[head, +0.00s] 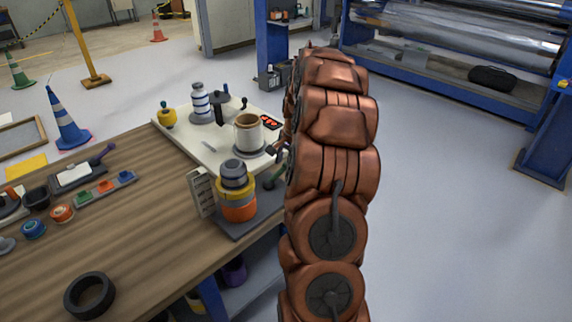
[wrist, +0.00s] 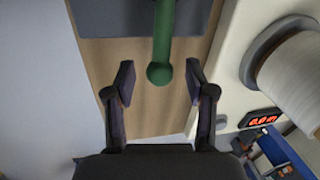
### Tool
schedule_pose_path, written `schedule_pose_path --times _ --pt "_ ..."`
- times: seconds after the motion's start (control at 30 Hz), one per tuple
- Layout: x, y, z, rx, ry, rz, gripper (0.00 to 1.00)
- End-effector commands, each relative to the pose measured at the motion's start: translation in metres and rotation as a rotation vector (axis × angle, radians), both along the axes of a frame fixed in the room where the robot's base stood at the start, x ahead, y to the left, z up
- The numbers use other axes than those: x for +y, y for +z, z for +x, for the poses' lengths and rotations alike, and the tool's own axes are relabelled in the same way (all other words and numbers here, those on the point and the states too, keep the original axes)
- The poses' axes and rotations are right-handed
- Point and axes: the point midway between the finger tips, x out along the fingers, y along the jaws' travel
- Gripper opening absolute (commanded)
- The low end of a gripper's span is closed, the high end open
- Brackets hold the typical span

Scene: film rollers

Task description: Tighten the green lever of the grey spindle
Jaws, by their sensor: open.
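The green lever (head: 275,178) sticks out at the right of a stack of orange, yellow and grey rings (head: 238,195) on a dark grey base (head: 232,229); I take this for the grey spindle. My arm partly hides the lever in the head view. In the wrist view the lever (wrist: 162,40) points toward me, its rounded end between my fingers, with a gap on each side. My gripper (wrist: 159,68) is open and empty. The base's grey plate (wrist: 108,18) fills the top of the wrist view. In the head view my gripper (head: 278,150) is small and partly hidden.
A black ring (head: 89,295) lies on the wooden table (head: 150,240). Floor to the right is clear.

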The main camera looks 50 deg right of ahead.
Motion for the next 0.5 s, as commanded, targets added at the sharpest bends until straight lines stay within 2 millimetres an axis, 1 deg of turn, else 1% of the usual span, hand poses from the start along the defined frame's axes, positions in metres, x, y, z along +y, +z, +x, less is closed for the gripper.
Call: schedule_pose_path --times 0.13,0.37,0.4,0.5 --pt "0.0025 -0.0122 0.0023 0.002 0.003 0.002 0.55" --pt "0.0023 -0.0143 0.003 0.001 0.003 0.001 0.55" --pt "0.0022 -0.0143 0.003 0.001 0.003 0.0 0.54" --pt "0.0022 -0.0143 0.003 0.001 0.002 0.001 0.44"
